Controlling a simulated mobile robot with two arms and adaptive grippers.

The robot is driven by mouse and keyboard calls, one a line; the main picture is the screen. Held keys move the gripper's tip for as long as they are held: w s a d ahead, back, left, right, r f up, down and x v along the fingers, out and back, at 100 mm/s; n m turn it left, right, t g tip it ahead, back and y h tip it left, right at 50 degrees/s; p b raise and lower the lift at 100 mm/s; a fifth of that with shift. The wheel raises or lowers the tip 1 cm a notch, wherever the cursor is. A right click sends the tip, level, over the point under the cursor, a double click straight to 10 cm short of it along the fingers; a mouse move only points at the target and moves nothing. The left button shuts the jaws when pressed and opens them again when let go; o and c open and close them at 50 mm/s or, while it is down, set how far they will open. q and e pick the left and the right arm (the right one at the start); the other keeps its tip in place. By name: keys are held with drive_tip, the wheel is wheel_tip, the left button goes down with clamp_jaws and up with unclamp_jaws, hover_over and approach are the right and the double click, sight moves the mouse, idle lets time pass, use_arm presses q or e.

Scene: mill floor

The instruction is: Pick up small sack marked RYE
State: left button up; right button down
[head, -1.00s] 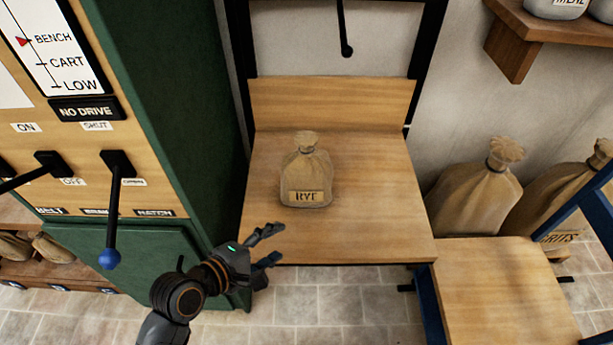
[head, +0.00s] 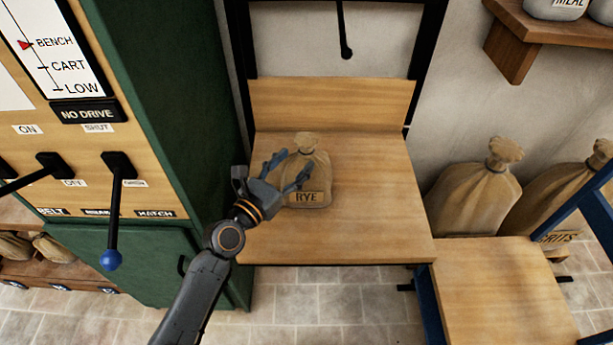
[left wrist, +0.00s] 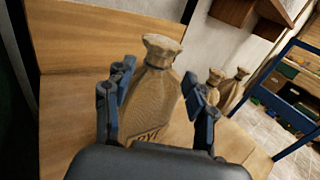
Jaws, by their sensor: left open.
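The small sack marked RYE (head: 318,183) is tan, tied at the neck, and stands upright on the wooden platform (head: 375,220). My left gripper (head: 292,172) is open at the sack's left side, its fingers overlapping the sack in the head view. In the left wrist view the sack (left wrist: 152,92) stands between the two spread fingers of my left gripper (left wrist: 155,95), with part of its label showing. I cannot tell whether either finger touches the sack. The sack's lower part is hidden by the gripper in the wrist view. My right gripper is not in view.
A green cabinet (head: 190,90) with levers and a blue-knobbed handle (head: 110,259) stands left of the platform. Larger sacks (head: 476,190) stand at the right behind a blue-framed wooden cart (head: 505,290). A shelf (head: 540,35) is on the wall at upper right. The platform's right side is clear.

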sight(302, 152)
use_arm(q)
drive_tip(key=shift+x, duration=3.1)
drive_tip(key=shift+a, duration=0.15)
clamp_jaws()
drive_tip(key=shift+w+f, duration=0.1)
